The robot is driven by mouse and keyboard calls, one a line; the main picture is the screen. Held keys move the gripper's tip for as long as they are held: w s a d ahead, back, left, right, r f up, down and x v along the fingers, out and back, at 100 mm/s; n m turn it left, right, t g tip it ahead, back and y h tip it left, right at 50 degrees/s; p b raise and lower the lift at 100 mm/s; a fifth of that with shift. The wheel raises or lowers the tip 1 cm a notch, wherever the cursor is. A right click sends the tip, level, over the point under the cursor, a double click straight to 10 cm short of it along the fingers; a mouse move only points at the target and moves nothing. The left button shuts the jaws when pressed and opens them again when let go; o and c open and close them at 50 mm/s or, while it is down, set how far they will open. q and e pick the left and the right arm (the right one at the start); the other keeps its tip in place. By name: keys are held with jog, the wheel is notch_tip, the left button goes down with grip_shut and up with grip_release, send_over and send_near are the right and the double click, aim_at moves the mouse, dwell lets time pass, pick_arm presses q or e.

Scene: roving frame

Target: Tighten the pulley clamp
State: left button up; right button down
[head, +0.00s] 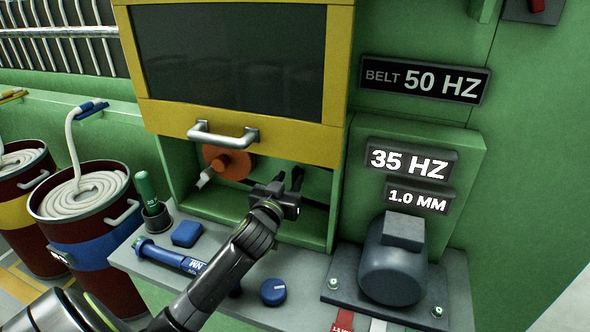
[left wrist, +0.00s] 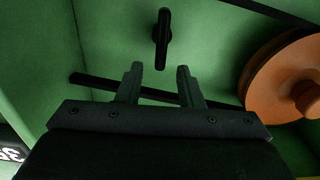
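My left gripper (head: 288,180) reaches into the open bay of the green machine, right of the orange pulley (head: 228,160). In the left wrist view its two fingers (left wrist: 159,72) are apart with nothing between them. A black upright handle (left wrist: 161,40), perhaps the clamp lever, stands against the green wall just beyond the fingertips, apart from them. The orange pulley (left wrist: 285,80) is at the right there, with a black belt running past it. In the head view the gripper hides the handle. My right gripper is not in view.
The yellow-framed door (head: 235,133) is raised above the bay. A motor (head: 393,262) stands right on the grey ledge. A blue torque tool (head: 170,256), blue block (head: 187,233), blue round knob (head: 273,291) and green-handled tool (head: 146,190) are at the front. Signs read 50 HZ, 35 HZ, 1.0 MM.

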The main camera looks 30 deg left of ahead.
aim_at(294, 174)
pick_arm(q)
jog(key=shift+x, duration=2.4)
jog(key=shift+c, duration=0.3)
grip_shut()
